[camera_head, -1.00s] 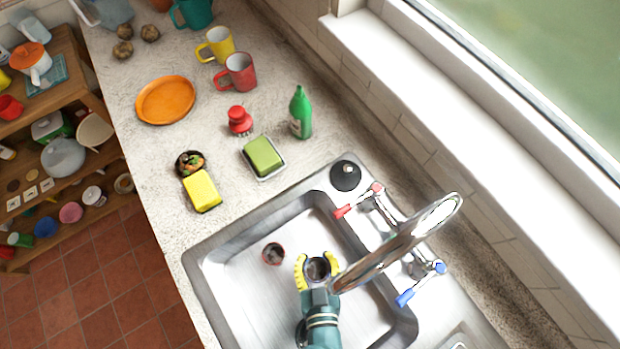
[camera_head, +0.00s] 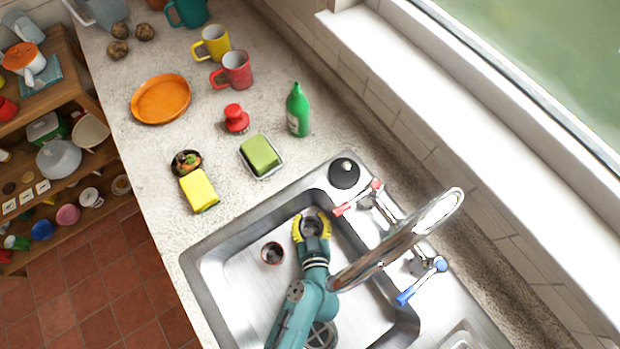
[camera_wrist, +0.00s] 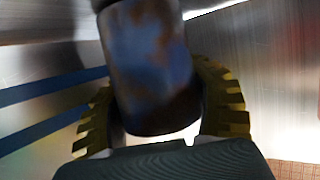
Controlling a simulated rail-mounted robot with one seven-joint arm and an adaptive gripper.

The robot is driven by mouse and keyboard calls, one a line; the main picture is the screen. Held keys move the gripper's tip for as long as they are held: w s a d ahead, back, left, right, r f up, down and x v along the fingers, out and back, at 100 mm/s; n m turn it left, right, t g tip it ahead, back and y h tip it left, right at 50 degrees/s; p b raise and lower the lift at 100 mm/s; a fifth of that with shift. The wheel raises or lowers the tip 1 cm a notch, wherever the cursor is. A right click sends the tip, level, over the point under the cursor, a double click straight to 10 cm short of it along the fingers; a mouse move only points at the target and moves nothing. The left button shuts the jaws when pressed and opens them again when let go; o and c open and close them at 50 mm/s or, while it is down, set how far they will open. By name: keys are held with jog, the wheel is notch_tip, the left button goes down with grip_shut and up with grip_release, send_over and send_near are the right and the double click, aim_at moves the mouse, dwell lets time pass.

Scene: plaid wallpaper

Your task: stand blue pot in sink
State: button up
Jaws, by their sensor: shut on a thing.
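The blue pot (camera_wrist: 150,65), with rusty brown patches, is between the yellow fingers of my gripper (camera_wrist: 160,112) in the wrist view; its upper end is cut off there. In the head view my gripper (camera_head: 311,226) is shut on the pot (camera_head: 312,228), over the far part of the sink (camera_head: 245,305), near its back wall. The pot's dark open top faces up towards the head camera. I cannot tell whether its base touches the sink floor.
A small reddish-brown pot (camera_head: 272,253) stands in the sink left of my gripper. The curved tap (camera_head: 400,240) reaches over the sink on the right, with red (camera_head: 357,199) and blue (camera_head: 421,281) handles. A yellow sponge (camera_head: 199,190) lies on the counter.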

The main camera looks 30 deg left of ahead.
jog(key=o, duration=1.4)
jog(key=shift+o, duration=0.2)
jog(key=v, duration=1.2)
jog(key=shift+w+d, duration=0.1)
jog(key=shift+w, duration=0.05)
